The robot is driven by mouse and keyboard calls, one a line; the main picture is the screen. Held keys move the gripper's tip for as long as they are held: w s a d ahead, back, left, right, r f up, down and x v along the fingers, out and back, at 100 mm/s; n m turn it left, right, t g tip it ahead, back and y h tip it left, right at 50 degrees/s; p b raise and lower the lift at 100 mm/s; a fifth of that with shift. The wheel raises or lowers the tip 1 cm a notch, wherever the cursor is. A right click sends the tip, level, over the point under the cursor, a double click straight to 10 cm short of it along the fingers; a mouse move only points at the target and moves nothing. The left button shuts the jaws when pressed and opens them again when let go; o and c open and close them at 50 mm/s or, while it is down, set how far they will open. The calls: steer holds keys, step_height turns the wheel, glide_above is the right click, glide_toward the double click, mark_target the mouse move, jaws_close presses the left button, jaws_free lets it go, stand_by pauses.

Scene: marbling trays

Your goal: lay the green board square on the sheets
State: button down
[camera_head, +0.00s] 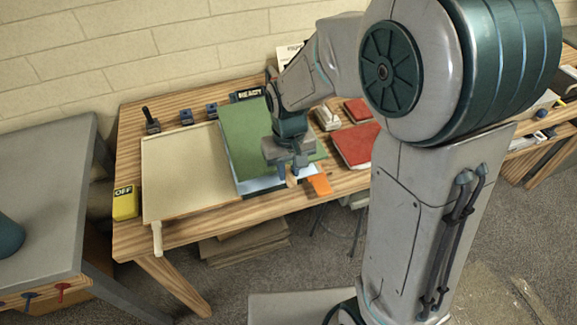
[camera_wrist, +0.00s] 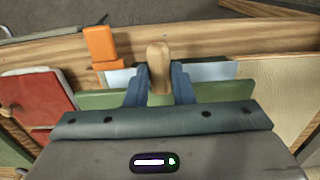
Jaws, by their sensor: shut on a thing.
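The green board (camera_head: 240,130) lies flat or nearly so toward the back of a pale blue-white stack of sheets (camera_head: 258,187). The sheets stick out along the board's front edge. My gripper (camera_head: 290,165) is over the board's front part, its jaws shut on a wooden handle (camera_head: 291,181). In the wrist view the handle (camera_wrist: 159,66) stands between the fingers, with green board (camera_wrist: 218,91) on both sides and sheets (camera_wrist: 215,71) beyond. I cannot tell whether the board touches the sheets. My gripper hides part of the board.
A shallow cream tray (camera_head: 180,214) fills the table's left part, close beside the board. An orange tool (camera_head: 319,184) lies at the front right of the sheets. Red books (camera_head: 355,148) are to the right. A yellow OFF block (camera_head: 125,202) sits at the left edge.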

steer(key=shift+s, duration=0.1)
steer(key=shift+s+d+f+b, duration=0.1)
steer(key=shift+b, duration=0.2)
steer(key=shift+f, duration=0.25)
steer(key=shift+f+b, duration=1.75)
steer(key=shift+f, duration=0.2)
steer(key=c, duration=0.7)
jaws_free()
steer(key=shift+r, duration=0.1)
